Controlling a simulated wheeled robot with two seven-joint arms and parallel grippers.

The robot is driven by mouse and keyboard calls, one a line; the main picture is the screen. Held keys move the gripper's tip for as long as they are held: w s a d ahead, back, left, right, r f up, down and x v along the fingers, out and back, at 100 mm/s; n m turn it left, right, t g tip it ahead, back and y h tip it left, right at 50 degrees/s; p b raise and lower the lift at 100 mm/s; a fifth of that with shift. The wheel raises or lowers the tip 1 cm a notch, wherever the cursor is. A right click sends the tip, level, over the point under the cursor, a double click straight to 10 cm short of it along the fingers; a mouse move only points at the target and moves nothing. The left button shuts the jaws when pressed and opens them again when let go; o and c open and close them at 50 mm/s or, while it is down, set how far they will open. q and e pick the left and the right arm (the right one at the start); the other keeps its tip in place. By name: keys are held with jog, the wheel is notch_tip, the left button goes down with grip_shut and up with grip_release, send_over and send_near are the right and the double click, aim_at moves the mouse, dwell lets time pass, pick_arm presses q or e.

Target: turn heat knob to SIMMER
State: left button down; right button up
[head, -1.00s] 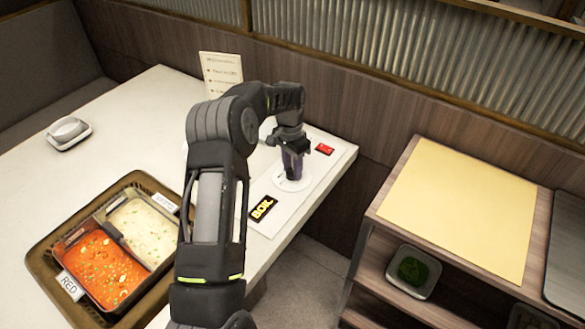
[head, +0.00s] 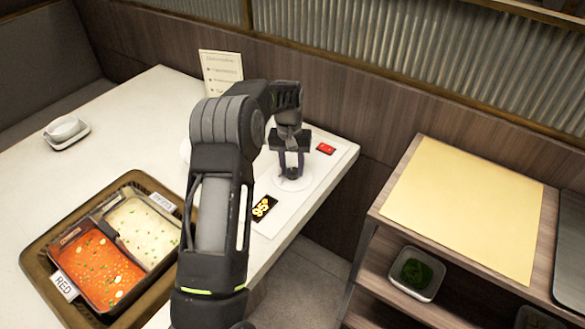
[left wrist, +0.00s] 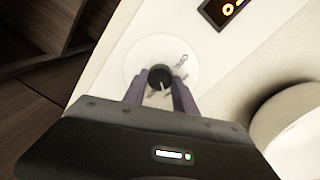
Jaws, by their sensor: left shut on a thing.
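The dark round heat knob (head: 293,175) stands on a pale round dial plate (head: 303,184) on the panel at the table's right end. It also shows in the left wrist view (left wrist: 160,75), with a light pointer line toward the gripper side. Small marks on the dial plate are too small to read. My left gripper (head: 291,167) points down, its two purple-grey fingers on opposite sides of the knob, shut on it. In the left wrist view, the fingers (left wrist: 160,92) reach the knob's sides. My right gripper is not in view.
A lit display (head: 264,207) and a red switch (head: 326,148) flank the dial. A split pot of red and white soup sits in a brown tray (head: 36,258) at left. A menu card (head: 221,72) stands behind. A shelf cart (head: 378,214) stands right, across a gap.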

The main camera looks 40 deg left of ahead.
aim_at(291, 170)
pick_arm(q)
jog(key=shift+n, duration=0.5)
jog(key=c, duration=1)
grip_release()
jog(key=r, duration=0.8)
jog(key=shift+s+a+b, duration=0.1)
jog(key=shift+a+b, duration=0.1)
jog(key=shift+b, duration=0.1)
